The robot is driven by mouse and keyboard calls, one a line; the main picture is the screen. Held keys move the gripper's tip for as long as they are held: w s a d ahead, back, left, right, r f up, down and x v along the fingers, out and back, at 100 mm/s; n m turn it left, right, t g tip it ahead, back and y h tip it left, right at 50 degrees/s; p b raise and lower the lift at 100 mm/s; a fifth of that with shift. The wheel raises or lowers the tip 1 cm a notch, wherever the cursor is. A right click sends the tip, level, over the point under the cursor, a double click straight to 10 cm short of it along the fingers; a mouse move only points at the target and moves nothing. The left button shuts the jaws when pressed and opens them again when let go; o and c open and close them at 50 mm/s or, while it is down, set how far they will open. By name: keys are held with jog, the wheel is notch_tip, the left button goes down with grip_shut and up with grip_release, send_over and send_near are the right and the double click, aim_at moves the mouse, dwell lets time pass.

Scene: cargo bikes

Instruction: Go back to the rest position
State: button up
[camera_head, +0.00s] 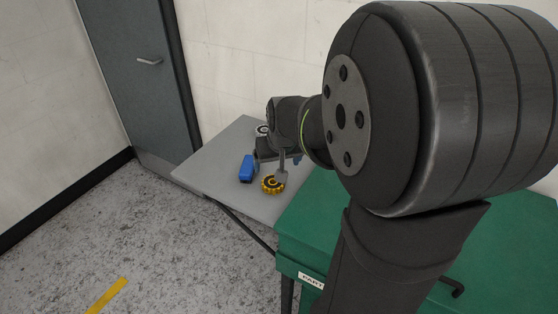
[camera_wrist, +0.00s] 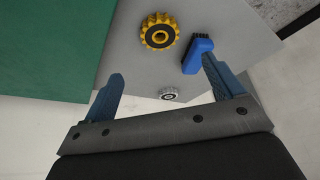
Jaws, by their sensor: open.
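My gripper (camera_wrist: 162,90) is open, its two blue fingers wide apart with nothing between them touching. In the head view my gripper (camera_head: 284,168) hangs over the grey table (camera_head: 225,186), partly hidden by my own arm. A yellow toothed ring (camera_head: 272,185) with a dark centre lies on the table close by the gripper; it also shows in the wrist view (camera_wrist: 147,38). A blue brush (camera_head: 247,168) with dark bristles lies left of the ring; in the wrist view the brush (camera_wrist: 195,58) is beside the right finger. A small silver round part (camera_head: 262,130) sits farther back.
A green cabinet (camera_head: 312,222) with a partly hidden label stands right of the table. A grey door (camera_head: 140,85) and a pale wall (camera_head: 240,60) are behind. The speckled floor (camera_head: 150,235) at the left is open, with a yellow strip (camera_head: 108,295).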

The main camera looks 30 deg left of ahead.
aim_at(273, 182)
jog(key=shift+f, duration=0.1)
jog(key=x, duration=1.2)
jog(key=shift+f, duration=0.15)
jog(key=shift+r, duration=0.25)
